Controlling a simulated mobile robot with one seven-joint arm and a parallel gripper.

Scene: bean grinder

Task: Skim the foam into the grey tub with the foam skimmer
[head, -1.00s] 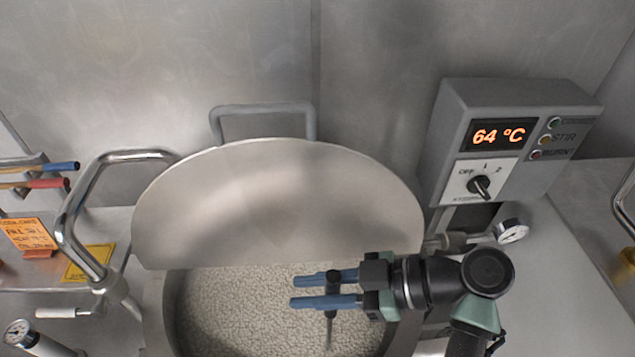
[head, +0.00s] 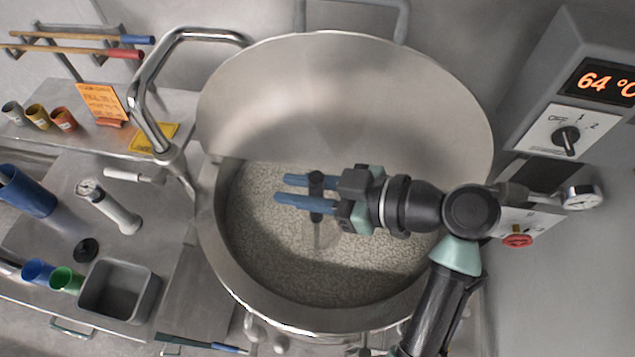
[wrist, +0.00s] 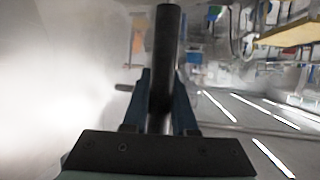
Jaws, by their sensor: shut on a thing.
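My gripper (head: 300,190) is shut on the black handle of the foam skimmer (head: 316,212), over the big steel kettle (head: 222,262). The handle stands upright between my blue fingers; in the wrist view the skimmer's handle (wrist: 166,60) also shows between them. A thin shaft runs down from it. A faint round shape at its lower end blends into the pale, lumpy foam (head: 262,235); I cannot tell whether it touches the foam. The grey tub (head: 118,290) stands on the steel bench at the lower left, apart from the kettle. No foam shows inside it.
The raised lid (head: 340,100) stands behind my gripper. A bent steel pipe (head: 150,110) rises left of the kettle. Blue (head: 38,272) and green (head: 66,280) cups stand beside the tub. The control box (head: 570,110) reads 64 °C; a red knob (head: 517,241) sits at right.

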